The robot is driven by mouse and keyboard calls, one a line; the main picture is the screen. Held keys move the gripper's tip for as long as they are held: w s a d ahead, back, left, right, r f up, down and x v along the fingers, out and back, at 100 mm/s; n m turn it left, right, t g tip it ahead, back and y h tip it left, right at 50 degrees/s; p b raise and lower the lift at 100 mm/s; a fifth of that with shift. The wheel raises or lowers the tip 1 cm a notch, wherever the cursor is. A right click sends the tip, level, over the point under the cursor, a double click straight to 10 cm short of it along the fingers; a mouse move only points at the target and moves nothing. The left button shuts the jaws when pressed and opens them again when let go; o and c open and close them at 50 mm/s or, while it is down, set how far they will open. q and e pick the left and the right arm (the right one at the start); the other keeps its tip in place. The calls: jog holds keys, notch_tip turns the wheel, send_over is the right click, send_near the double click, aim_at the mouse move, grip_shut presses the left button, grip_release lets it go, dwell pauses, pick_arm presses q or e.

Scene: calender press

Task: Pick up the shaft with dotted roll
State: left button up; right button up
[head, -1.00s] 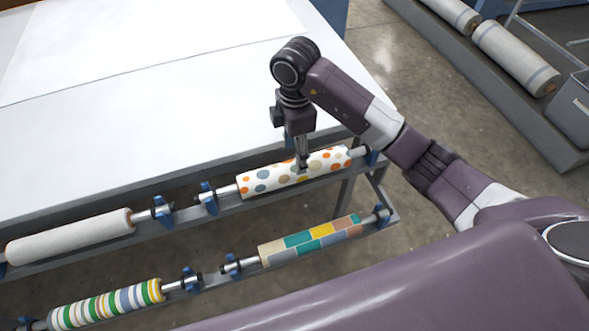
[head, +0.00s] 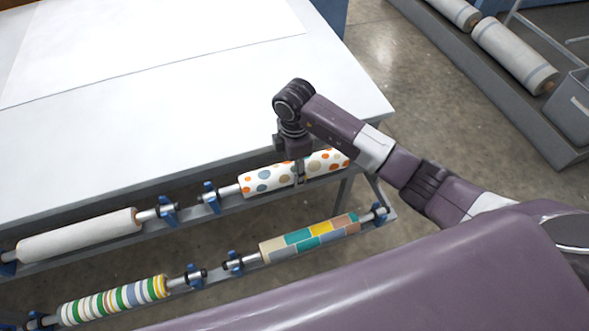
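The dotted roll (head: 262,180), white with orange, blue-grey and tan dots, lies on its shaft (head: 229,190) in the upper rack row along the table's front edge. The shaft's left end rests at a blue holder (head: 210,197). My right gripper (head: 300,180) points down at the middle of the dotted roll, its fingers reaching the roll's surface. My wrist hides part of the roll and the right shaft end is hard to see. I cannot tell whether the fingers are apart or closed on it. My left gripper is out of view.
A plain white roll (head: 80,235) lies left in the same row. Below are a striped roll (head: 112,300) and a colour-block roll (head: 310,238). The white table (head: 180,130) behind is clear except for a sheet (head: 150,35). Grey rolls (head: 515,55) lie at the far right.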

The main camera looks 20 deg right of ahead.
jog(key=c, duration=0.8)
jog(key=shift+r, duration=0.1)
jog(key=shift+c, duration=0.2)
jog(key=shift+r, duration=0.1)
